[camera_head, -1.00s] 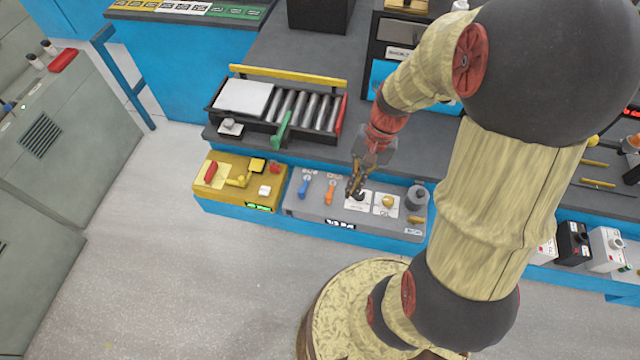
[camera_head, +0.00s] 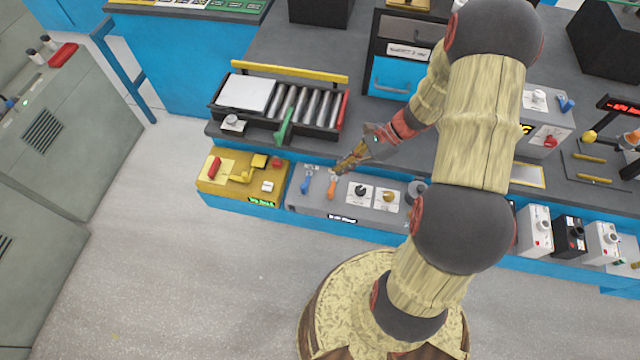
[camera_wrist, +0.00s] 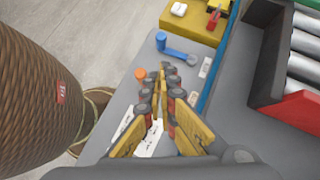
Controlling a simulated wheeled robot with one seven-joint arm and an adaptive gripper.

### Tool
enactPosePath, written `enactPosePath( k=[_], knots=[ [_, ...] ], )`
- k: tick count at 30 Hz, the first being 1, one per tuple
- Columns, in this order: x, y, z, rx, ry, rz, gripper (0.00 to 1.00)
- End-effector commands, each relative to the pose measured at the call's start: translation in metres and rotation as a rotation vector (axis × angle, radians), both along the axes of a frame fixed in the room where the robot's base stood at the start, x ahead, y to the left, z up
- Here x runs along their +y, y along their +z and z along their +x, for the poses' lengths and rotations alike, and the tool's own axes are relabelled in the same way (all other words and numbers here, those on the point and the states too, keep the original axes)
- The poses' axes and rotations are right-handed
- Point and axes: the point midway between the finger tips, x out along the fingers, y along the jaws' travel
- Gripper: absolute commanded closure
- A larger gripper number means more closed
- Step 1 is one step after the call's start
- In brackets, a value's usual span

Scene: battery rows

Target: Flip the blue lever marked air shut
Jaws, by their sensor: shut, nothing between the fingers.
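The blue lever (camera_head: 305,184) stands on the left part of the grey panel (camera_head: 308,206). In the wrist view the blue lever (camera_wrist: 178,52) lies beyond my fingertips, its round knob towards the upper left. Its marking is too small to read. An orange lever (camera_head: 331,188) is just right of it; its knob (camera_wrist: 140,73) shows in the wrist view beside my fingers. My gripper (camera_head: 342,168) is shut and empty, above the panel near the orange lever's far end. In the wrist view the closed fingertips (camera_wrist: 166,70) point towards the blue lever, apart from it.
A black knob (camera_head: 361,190) and a yellowish knob (camera_head: 389,196) sit right of the levers. A yellow box (camera_head: 224,189) with red and yellow controls stands left. A roller conveyor (camera_head: 300,108) with a green handle lies behind. Floor in front is clear.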

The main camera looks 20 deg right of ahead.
Motion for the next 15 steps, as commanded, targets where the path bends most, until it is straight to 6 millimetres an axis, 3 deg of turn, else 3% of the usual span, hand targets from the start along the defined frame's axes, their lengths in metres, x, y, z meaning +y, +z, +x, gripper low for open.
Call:
enactPosePath(
  k=[7, 15],
  knots=[
    [0.007, -0.007, 0.000, 0.001, 0.004, 0.000, 1.00],
    [0.039, -0.039, 0.005, 0.001, 0.006, 0.000, 1.00]
  ],
)
